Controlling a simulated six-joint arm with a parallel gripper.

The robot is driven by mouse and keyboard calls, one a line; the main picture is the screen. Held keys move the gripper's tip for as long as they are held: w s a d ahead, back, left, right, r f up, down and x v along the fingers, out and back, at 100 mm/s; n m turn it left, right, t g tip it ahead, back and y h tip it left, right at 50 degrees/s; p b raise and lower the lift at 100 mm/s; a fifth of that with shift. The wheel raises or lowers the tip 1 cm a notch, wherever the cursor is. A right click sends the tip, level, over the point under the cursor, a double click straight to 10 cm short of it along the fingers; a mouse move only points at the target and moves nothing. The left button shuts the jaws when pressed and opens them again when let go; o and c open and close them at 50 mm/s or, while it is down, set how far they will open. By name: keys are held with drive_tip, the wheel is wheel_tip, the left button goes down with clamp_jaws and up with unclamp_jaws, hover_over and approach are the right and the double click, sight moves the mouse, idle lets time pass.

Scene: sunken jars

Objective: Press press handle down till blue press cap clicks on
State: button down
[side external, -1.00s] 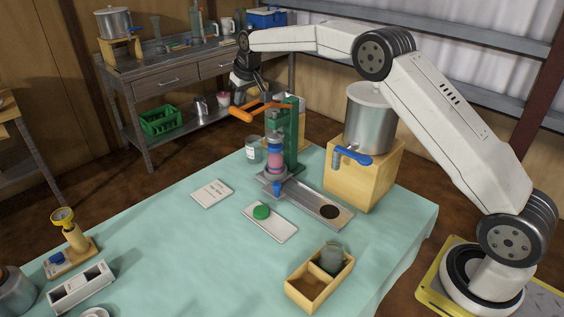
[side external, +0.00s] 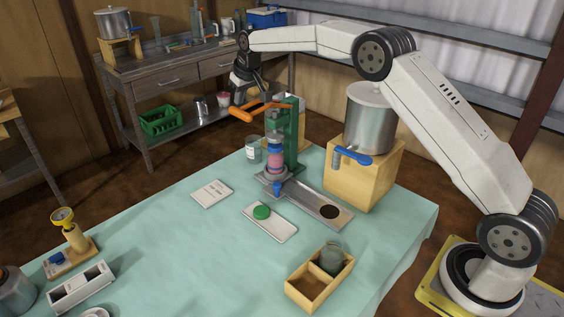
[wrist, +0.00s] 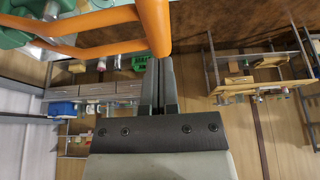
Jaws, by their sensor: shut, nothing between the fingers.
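The green press (side external: 291,135) stands at the far end of the cloth-covered table. Its orange press handle (side external: 262,108) sticks out to the left and also shows in the wrist view (wrist: 152,22). A pink jar (side external: 275,160) stands upright under the ram, with a bluish band at its top that looks like the blue press cap (side external: 274,142). Whether the cap is seated is too small to tell. My gripper (side external: 238,100) is shut and empty beside the handle's outer end. In the wrist view its fingertips (wrist: 158,62) lie close to the handle; contact is unclear.
A metal slide plate (side external: 328,211) runs under the press. A steel pot on a wooden block (side external: 364,176) stands at the right. A white tray with a green lid (side external: 262,212), a wooden box (side external: 311,291) and a grey jar (side external: 253,149) are nearby.

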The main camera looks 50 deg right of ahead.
drive_tip(key=shift+w+f, duration=0.1)
drive_tip(key=shift+f, duration=0.2)
drive_tip(key=shift+w+f, duration=0.1)
drive_tip(key=shift+f, duration=0.2)
drive_tip(key=shift+f, duration=0.25)
idle(0.3)
